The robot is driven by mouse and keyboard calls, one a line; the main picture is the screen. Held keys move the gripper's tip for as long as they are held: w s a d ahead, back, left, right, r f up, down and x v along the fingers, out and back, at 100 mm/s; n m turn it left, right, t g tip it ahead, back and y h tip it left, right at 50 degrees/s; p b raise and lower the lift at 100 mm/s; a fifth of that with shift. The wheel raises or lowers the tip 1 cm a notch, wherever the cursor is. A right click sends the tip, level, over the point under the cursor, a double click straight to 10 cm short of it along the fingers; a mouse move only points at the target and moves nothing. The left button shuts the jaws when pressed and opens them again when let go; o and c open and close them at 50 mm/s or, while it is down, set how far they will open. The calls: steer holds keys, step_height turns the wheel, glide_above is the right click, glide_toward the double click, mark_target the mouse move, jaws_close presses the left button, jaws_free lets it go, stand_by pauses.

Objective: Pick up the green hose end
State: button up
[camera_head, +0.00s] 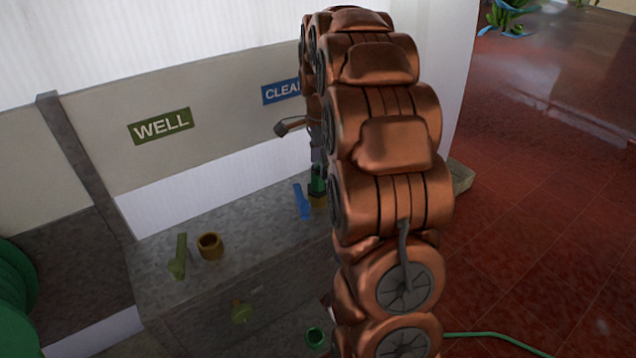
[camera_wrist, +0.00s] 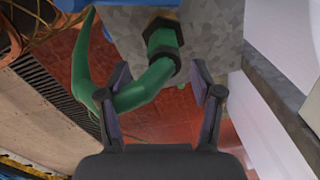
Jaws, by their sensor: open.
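The green hose end (camera_wrist: 158,78) shows in the wrist view as a curved green hose with a dark, nut-like fitting (camera_wrist: 162,50) against the grey concrete counter. My gripper (camera_wrist: 160,71) is open, with one finger on either side of the hose. I cannot tell whether either finger touches it. In the head view, a small green part of the hose end (camera_head: 317,184) shows at the counter beside my copper arm, which hides the rest and most of my gripper.
The concrete counter (camera_head: 190,275) carries a green valve handle (camera_head: 179,257), a brass coupling (camera_head: 209,246) and a blue handle (camera_head: 301,201). WELL (camera_head: 160,125) and CLEAN (camera_head: 281,91) signs hang behind. A green hose (camera_head: 490,335) lies on the red tiled floor, which is mostly clear at right.

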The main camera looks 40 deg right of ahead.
mark_target(318, 179)
steer(key=shift+w+a+f+p, duration=0.1)
steer(key=shift+f+p, duration=0.15)
steer(key=shift+f, duration=0.15)
steer(key=shift+w+a+f+p, duration=0.1)
steer(key=shift+f+p, duration=0.1)
steer(key=shift+f, duration=0.2)
steer(key=shift+w+f+p, duration=0.2)
steer(key=shift+f+p, duration=0.4)
steer(key=shift+f, duration=1.35)
steer(key=shift+c, duration=0.3)
steer(key=c, duration=1.2)
